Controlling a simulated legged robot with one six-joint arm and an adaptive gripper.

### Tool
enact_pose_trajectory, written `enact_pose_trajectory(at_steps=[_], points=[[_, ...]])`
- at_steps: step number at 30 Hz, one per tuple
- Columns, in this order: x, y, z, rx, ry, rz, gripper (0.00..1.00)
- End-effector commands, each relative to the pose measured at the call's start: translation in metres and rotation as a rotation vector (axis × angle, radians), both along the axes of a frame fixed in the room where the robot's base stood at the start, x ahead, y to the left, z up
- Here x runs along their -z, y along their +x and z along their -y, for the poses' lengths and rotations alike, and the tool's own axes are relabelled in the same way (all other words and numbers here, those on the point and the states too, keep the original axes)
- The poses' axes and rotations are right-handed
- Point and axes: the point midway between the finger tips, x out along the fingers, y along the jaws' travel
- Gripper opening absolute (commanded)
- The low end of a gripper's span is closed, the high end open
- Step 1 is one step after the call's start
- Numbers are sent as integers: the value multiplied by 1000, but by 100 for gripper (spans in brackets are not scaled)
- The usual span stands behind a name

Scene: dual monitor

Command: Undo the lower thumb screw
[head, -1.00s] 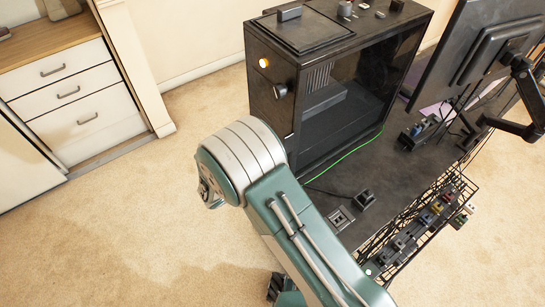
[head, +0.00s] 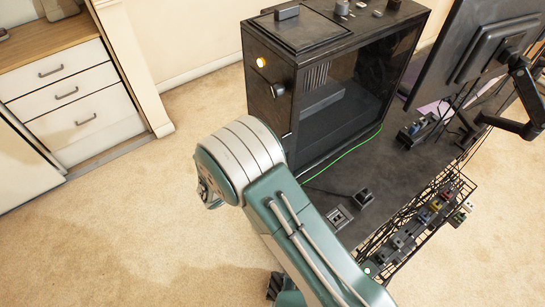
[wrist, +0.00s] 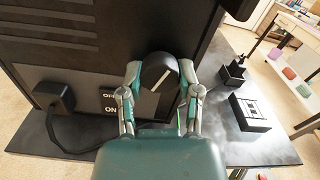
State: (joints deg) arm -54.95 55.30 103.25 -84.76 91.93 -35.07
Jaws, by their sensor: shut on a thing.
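The lower thumb screw (wrist: 158,72) is a round black knob with a pale line across its face, low on the back of the black computer case (wrist: 190,25). In the wrist view my gripper (wrist: 160,84) is shut on it, one finger on each side. The line leans to the right. In the head view my arm hides the gripper and this screw. There, the case (head: 290,150) stands on the dark desk, with another black knob (head: 277,90) higher up on its back edge.
An ON/OFF switch (wrist: 110,101) and a black power plug with its cable (wrist: 55,98) are close left of my gripper. Small black blocks (wrist: 250,112) sit on the desk to the right. A monitor (head: 480,50) stands at the right in the head view.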

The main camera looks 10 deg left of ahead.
Motion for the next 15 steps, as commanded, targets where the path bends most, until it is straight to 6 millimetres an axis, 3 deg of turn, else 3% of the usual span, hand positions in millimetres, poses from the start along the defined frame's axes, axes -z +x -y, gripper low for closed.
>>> enact_pose_trajectory(at_steps=[15], points=[[-2, 2, -3, -3, -367, -309, 0]])
